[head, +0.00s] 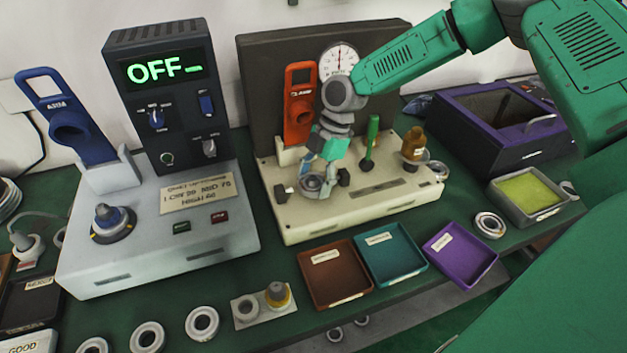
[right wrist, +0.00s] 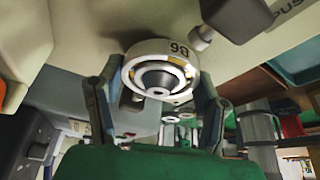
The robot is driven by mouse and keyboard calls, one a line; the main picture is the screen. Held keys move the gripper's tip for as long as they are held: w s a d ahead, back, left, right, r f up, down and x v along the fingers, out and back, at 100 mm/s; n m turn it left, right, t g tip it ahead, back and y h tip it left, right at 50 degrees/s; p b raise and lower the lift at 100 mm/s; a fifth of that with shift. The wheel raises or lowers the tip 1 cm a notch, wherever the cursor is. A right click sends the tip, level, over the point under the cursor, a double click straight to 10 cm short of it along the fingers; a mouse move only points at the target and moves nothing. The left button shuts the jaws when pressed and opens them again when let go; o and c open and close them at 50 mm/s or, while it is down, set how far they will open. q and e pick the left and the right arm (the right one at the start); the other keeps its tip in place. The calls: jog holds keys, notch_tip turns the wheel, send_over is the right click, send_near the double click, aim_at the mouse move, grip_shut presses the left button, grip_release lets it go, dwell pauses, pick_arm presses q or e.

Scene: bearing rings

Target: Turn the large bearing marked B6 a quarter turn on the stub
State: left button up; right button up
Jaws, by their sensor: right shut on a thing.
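The large bearing is a pale steel ring sitting around the stub on the cream fixture (head: 395,200). In the right wrist view the bearing (right wrist: 155,50) shows a marking that appears upside down and reads like B6. The rounded stub end (right wrist: 158,80) shows through its middle. My right gripper (head: 316,186) reaches down from the upper right and is shut on the bearing. In the right wrist view its two fingers (right wrist: 155,90) lie on either side of the ring. In the head view the fingers partly hide the bearing. My left gripper is not in view.
An orange handled tool (head: 299,105), a dial gauge (head: 340,60) and a green post (head: 373,135) stand close behind my gripper. The brown (head: 335,275), teal (head: 390,255) and purple (head: 462,252) trays lie in front. A grey tester (head: 165,235) reading OFF stands left.

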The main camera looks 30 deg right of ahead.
jog(key=shift+f+n+b, duration=0.1)
jog(key=shift+n+b, duration=0.2)
jog(key=shift+n, duration=0.3)
jog(key=o, duration=1.7)
jog(key=shift+w+v, duration=0.15)
jog(key=shift+v, duration=1.85)
jog(key=shift+w+v, duration=0.15)
jog(key=shift+v, duration=1.85)
jog(key=shift+s, duration=0.1)
